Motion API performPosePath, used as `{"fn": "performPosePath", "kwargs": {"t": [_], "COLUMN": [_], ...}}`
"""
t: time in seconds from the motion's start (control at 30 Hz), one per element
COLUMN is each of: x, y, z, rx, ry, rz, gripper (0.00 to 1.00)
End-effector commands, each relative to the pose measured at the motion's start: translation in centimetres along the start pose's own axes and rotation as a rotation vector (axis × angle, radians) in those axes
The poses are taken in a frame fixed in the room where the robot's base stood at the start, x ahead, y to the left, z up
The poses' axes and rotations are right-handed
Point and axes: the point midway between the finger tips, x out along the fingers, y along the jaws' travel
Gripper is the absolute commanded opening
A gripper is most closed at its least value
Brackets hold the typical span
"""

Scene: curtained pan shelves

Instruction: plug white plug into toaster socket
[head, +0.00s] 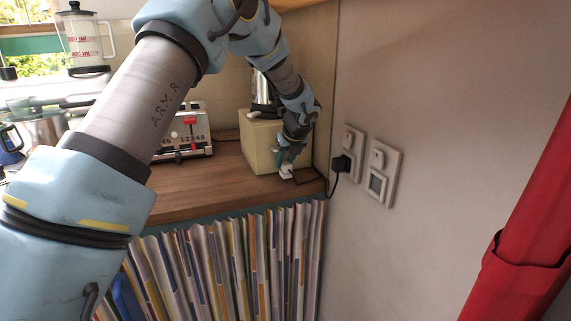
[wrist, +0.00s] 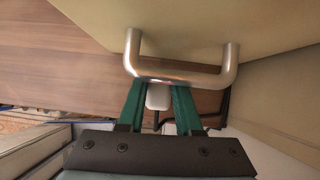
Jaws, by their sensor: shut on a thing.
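The small white plug (head: 286,173) is at the tips of my gripper (head: 285,164), low over the right end of the wooden counter. In the wrist view the white plug (wrist: 158,97) sits between the two green fingers of my gripper (wrist: 159,90), which are shut on it. A dark cord runs nearby. On the right wall are two white socket plates. The left one (head: 349,140) has a black plug (head: 341,163) in it, with its cord hanging to the counter. The right one (head: 377,184) has an empty socket. The toaster (head: 187,131) stands at the back of the counter.
A cream box (head: 262,146) with a metal kettle (head: 262,92) on it stands beside my gripper. A silver bar handle (wrist: 180,76) on a cream surface is close to my fingertips. A red object (head: 525,240) is at right.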

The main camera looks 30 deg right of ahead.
Motion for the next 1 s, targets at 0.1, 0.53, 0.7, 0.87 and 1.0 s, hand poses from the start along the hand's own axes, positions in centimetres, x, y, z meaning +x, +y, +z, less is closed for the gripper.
{"fn": "performPosePath", "kwargs": {"t": [0.1,0.53,0.7,0.87,1.0], "x": [0.5,1.0,1.1,1.2,1.4], "y": [-0.1,-0.2,-0.2,-0.2,-0.2], "z": [-0.6,-1.0,-1.0,-1.1,-1.2], "rx": [-0.001,-0.002,-0.002,-0.001,-0.001], "ry": [0.001,0.001,0.001,0.001,0.001], "rz": [0.002,0.003,0.003,0.003,0.003], "gripper": [0.0,0.0,0.0,0.0,0.0]}}
